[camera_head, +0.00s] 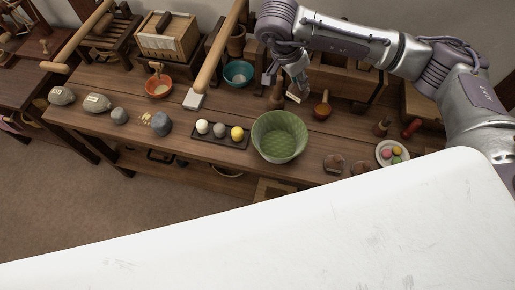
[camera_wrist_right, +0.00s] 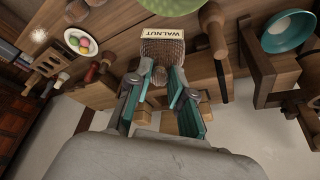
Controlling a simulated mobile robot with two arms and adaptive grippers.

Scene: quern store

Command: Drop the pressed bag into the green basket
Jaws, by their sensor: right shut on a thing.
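My right gripper (camera_head: 291,88) hangs above the back half of the bench, behind and slightly right of the green basket. In the right wrist view the gripper (camera_wrist_right: 161,82) is shut on a brown, coarse-woven bag (camera_wrist_right: 165,52) with a pale label reading WALNUT. In the head view only the bag's pale label shows clearly, below the fingers. The green basket (camera_head: 280,137) stands upright near the bench's front edge; its visible inside looks empty. The bag is outside the basket, apart from it. My left gripper is not in view.
A teal bowl (camera_head: 238,73) and an orange bowl (camera_head: 159,88) stand behind. A dark tray (camera_head: 219,140) with three balls is left of the basket. A wooden-handled tool (camera_head: 210,68) rises nearby.

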